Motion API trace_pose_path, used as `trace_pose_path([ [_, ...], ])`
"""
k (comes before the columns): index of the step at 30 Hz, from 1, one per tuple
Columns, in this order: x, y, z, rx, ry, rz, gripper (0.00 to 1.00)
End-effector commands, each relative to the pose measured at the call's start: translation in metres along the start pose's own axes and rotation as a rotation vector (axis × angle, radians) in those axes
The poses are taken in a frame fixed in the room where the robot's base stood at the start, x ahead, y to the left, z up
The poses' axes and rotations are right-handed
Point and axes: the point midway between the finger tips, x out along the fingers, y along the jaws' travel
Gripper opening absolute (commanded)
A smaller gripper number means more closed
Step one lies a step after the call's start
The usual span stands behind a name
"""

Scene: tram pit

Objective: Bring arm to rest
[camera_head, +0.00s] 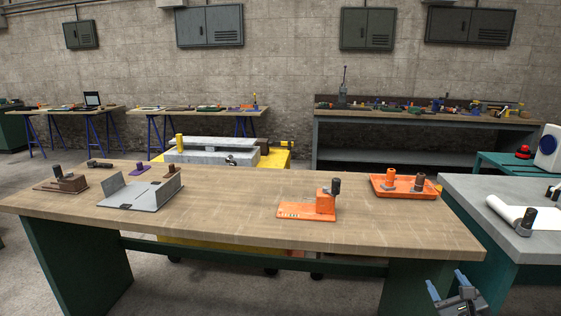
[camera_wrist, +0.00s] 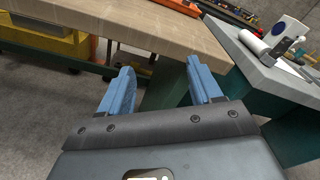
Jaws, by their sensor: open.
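My gripper (camera_head: 447,284) shows at the bottom right of the head view, in front of the workbench's near edge and low beside its right leg. In the wrist view its two blue fingers (camera_wrist: 160,88) stand wide apart with nothing between them. The gripper is open and empty. The wooden workbench (camera_head: 230,212) lies beyond it and fills the middle of the head view. Most of my arm is out of view.
On the workbench are an orange fixture (camera_head: 322,204), an orange tray (camera_head: 388,187), a grey plate (camera_head: 150,193) and a brown block (camera_head: 65,184). A grey-topped table (camera_head: 480,198) with a white roll (camera_head: 510,211) stands close on the right. The bench's front middle is clear.

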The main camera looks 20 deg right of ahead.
Motion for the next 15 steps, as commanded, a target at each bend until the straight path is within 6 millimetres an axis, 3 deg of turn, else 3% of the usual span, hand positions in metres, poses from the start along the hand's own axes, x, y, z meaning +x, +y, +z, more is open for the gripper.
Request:
trace_pose_path([
  [5, -0.063, 0.048, -0.009, -0.332, 0.005, 0.068, 0.64],
  [9, -0.126, 0.081, -0.010, -0.670, -0.024, 0.129, 0.64],
  [15, -0.215, 0.109, 0.000, -1.143, -0.118, 0.200, 0.64],
])
